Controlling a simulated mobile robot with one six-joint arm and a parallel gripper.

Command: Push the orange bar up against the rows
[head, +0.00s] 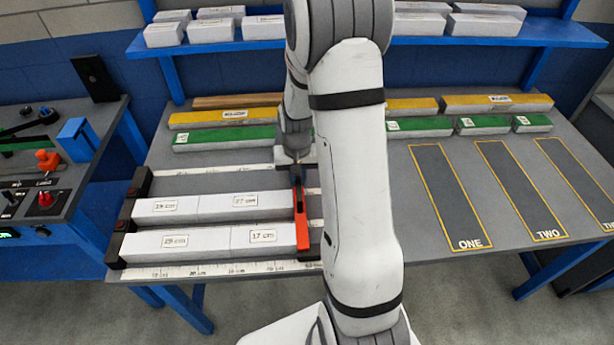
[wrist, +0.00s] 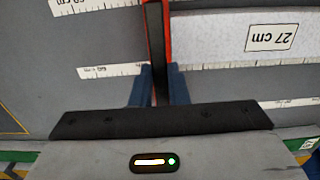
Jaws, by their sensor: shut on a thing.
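The orange bar (head: 300,212) stands crosswise at the right ends of two rows of white blocks. The back row (head: 228,203) has two labelled blocks, one reading 27 cm. The front row (head: 205,242) also has two, the right one reading 17 cm. The bar looks to be against or very close to both row ends; I cannot tell if it touches. My gripper (head: 296,168) is shut on the bar's far end. In the wrist view the fingers (wrist: 157,84) pinch the dark bar with its orange edge (wrist: 168,28), beside the 27 cm block (wrist: 215,45).
A black stop (head: 125,225) bounds the rows at left. White rulers (head: 215,269) run alongside. Green blocks (head: 222,137) and yellow blocks (head: 225,117) lie behind. Outlined lanes (head: 450,195) at right are empty. My arm hides the table's middle.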

